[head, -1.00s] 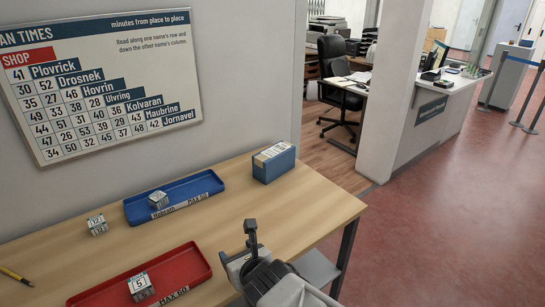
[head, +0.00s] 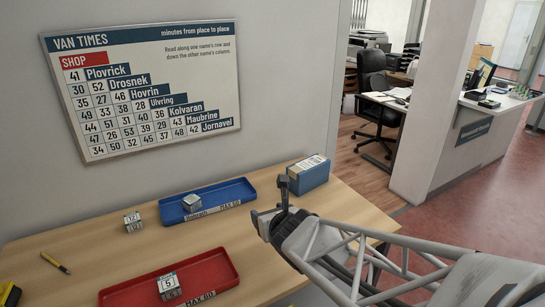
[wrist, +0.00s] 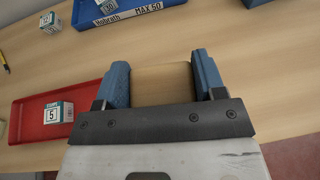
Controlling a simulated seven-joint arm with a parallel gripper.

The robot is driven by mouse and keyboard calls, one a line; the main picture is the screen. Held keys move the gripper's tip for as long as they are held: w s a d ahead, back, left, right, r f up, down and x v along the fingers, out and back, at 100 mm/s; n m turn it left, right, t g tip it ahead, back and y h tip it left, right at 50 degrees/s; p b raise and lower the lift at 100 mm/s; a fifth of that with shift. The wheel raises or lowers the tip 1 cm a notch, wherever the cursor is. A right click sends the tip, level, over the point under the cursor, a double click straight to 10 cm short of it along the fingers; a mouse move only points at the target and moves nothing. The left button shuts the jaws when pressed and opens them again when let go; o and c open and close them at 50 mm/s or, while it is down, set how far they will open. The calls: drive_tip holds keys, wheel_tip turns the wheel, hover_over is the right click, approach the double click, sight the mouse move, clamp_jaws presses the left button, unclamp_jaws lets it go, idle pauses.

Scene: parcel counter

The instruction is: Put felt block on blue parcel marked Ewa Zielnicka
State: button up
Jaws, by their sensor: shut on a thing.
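My gripper (head: 274,208) is over the right part of the table, in front of the blue parcel in the head view. In the wrist view its blue-padded fingers (wrist: 162,80) stand apart with a plain tan block (wrist: 163,86) between them, which I take to be the felt block. Its colour is close to the tabletop's. The blue parcel (head: 312,176) sits at the table's back right with a pale label on top; the name is too small to read. A blue edge shows at the wrist view's top right (wrist: 254,2).
A blue tray (head: 238,187) marked MAX 50 and a red tray (head: 120,297) each hold a small numbered block. Another numbered block (head: 133,221) stands left of the blue tray. A pencil (head: 55,263) and a yellow-black object (head: 9,294) lie at left.

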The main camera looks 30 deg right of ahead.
drive_tip(key=w+d+r, duration=0.5)
drive_tip(key=w+d, duration=0.2)
drive_tip(key=w, duration=0.1)
drive_tip(key=n+y, duration=0.1)
hover_over(308, 163)
drive_tip(key=shift+w+d, duration=0.1)
drive_tip(key=shift+d, duration=0.1)
idle(0.5)
drive_tip(key=shift+f, duration=2)
drive_tip(key=shift+f, duration=2.05)
drive_tip(key=shift+f, duration=0.15)
drive_tip(key=o, duration=0.9)
